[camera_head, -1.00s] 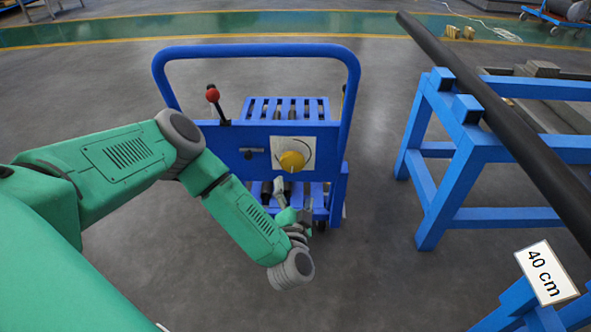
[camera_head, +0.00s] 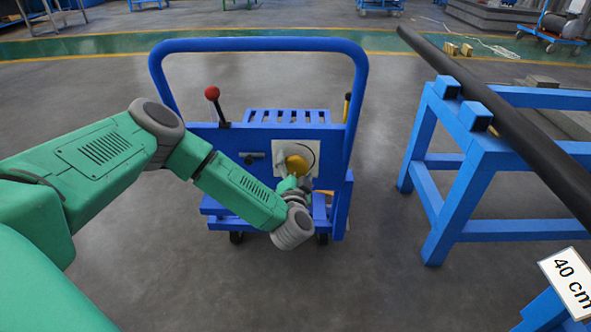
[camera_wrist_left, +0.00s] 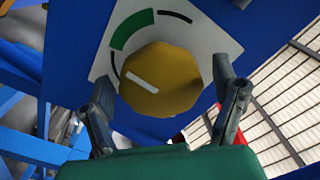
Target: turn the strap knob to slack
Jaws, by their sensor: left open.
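The yellow strap knob (camera_head: 297,165) sits on a white plate on the front panel of the blue cart. In the left wrist view the knob (camera_wrist_left: 160,80) is a large many-sided disc with a white pointer line. My left gripper (camera_wrist_left: 168,105) is open, with one finger on each side of the knob's lower part. I cannot tell whether the fingers touch it. In the head view my left wrist partly hides the knob. My right gripper is out of view.
The blue cart (camera_head: 225,130) has a tall push handle and a red-topped lever (camera_head: 212,94) left of the knob. A blue stand (camera_head: 470,160) holding a long black pipe (camera_head: 500,125) stands at the right. Grey floor lies open between cart and stand.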

